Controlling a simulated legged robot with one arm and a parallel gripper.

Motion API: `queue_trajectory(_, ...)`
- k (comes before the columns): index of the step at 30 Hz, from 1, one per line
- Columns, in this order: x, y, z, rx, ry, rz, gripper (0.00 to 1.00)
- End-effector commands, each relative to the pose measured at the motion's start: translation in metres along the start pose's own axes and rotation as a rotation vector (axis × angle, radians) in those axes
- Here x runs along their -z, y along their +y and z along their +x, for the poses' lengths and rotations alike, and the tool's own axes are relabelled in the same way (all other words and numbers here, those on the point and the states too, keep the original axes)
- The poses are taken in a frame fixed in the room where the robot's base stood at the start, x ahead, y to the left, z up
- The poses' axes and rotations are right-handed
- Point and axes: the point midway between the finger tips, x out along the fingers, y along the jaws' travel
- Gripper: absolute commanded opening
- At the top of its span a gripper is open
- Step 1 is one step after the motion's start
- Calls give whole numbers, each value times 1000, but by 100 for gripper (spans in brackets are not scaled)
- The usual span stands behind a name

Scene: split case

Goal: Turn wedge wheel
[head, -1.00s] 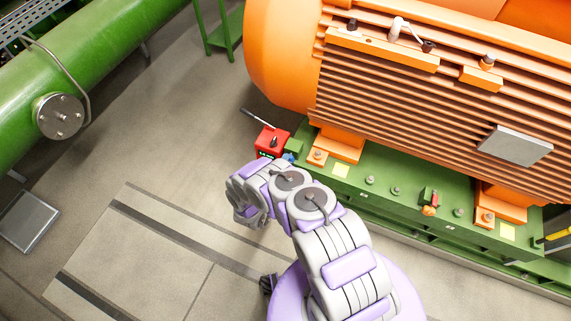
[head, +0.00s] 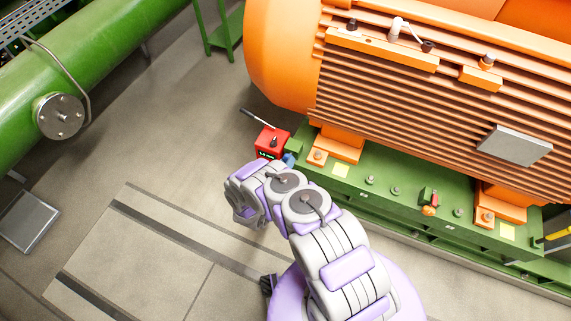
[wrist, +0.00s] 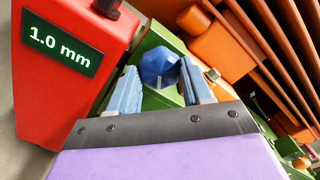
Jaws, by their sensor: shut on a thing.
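The wedge wheel is a faceted blue knob (wrist: 160,67) on the green frame, in the upper middle of the wrist view. My gripper (wrist: 160,70) has its two light-blue ribbed fingers on either side of this knob and is shut on it. In the head view a small blue patch (head: 289,159) shows between the red box and my wrist; I cannot tell there whether it is knob or finger. My arm hides most of the gripper in that view. A red box (wrist: 72,70) with a lit display reading "1.0 mm" stands close left of the gripper.
A lever (head: 259,118) sticks out behind the red box.

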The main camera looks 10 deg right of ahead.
Motion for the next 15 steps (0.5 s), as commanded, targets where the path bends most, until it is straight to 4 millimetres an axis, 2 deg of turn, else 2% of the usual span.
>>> queue_trajectory(15, 5, 3, -2, -8, 10, 411, 19)
